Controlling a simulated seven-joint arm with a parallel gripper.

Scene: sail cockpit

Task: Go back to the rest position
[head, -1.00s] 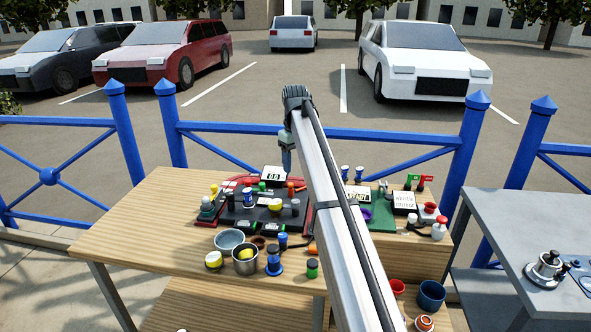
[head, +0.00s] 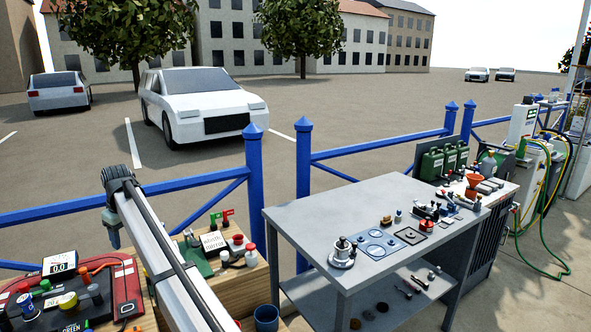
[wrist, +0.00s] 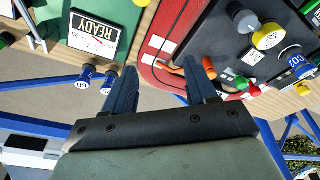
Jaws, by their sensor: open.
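My gripper (wrist: 165,90) shows in the wrist view with its two dark blue fingers apart and nothing between them. It hangs over the wooden table (wrist: 145,40), and the finger tips appear near a red-edged panel (wrist: 160,45) and a green board with a READY display (wrist: 95,35). In the head view my arm reaches out at the lower left, and its end is above the wooden table (head: 150,300); the finger tips are hidden there. No mark for the rest position shows.
Blue fence rails (head: 380,145) run behind. On the wooden table are a red-edged panel (head: 128,290), small flags (head: 222,217) and a dark blue cup (head: 266,317).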

